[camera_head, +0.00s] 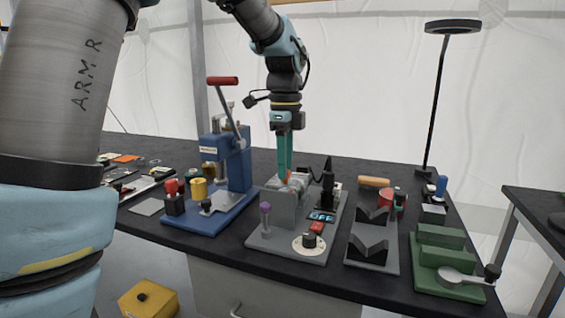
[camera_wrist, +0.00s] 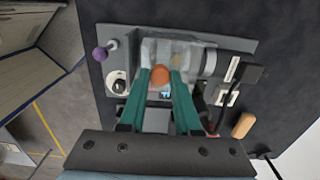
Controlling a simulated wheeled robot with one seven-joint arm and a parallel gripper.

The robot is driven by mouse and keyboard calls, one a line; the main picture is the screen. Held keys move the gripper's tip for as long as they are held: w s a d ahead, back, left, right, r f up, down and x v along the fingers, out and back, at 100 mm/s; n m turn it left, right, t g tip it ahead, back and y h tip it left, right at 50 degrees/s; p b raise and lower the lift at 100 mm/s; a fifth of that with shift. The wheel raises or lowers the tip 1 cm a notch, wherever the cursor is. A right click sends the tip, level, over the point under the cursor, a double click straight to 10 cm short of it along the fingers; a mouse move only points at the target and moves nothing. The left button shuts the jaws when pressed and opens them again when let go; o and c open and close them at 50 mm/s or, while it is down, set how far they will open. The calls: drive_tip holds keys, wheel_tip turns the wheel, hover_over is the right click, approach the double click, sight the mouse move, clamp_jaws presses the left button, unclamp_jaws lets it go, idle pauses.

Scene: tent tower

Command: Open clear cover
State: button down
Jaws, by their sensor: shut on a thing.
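The grey device (camera_head: 292,208) stands on a grey base plate at the middle of the table. Its clear cover (camera_wrist: 190,50) shows as a see-through block over the device in the wrist view. An orange round knob (camera_wrist: 160,74) sits at the cover's near side. My gripper (camera_head: 286,176) reaches straight down to the top of the device, and its two green fingers (camera_wrist: 161,78) close on the orange knob from both sides. The fingers partly hide the cover in the head view. I cannot tell whether the cover is lifted at all.
A blue press (camera_head: 225,165) with a red-handled lever stands close on the left. A black plug (camera_wrist: 250,73) and cable sit beside the device. Grey V-blocks (camera_head: 373,235), a green fixture (camera_head: 440,262) and a lamp (camera_head: 437,100) stand to the right.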

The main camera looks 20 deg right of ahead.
drive_tip(key=w+d+p, duration=0.1)
drive_tip(key=w+d, duration=0.1)
drive_tip(key=w+d+p, duration=0.2)
drive_tip(key=shift+w+r, duration=0.2)
drive_tip(key=shift+w+d+f+p, duration=0.15)
drive_tip(key=shift+w+d+p, duration=0.05)
drive_tip(key=shift+w+p, duration=0.1)
drive_tip(key=shift+s, duration=0.1)
drive_tip(key=c, duration=0.6)
unclamp_jaws()
wheel_tip(320, 180, up, 11)
drive_tip(key=b, duration=0.1)
drive_tip(key=shift+f, duration=0.15)
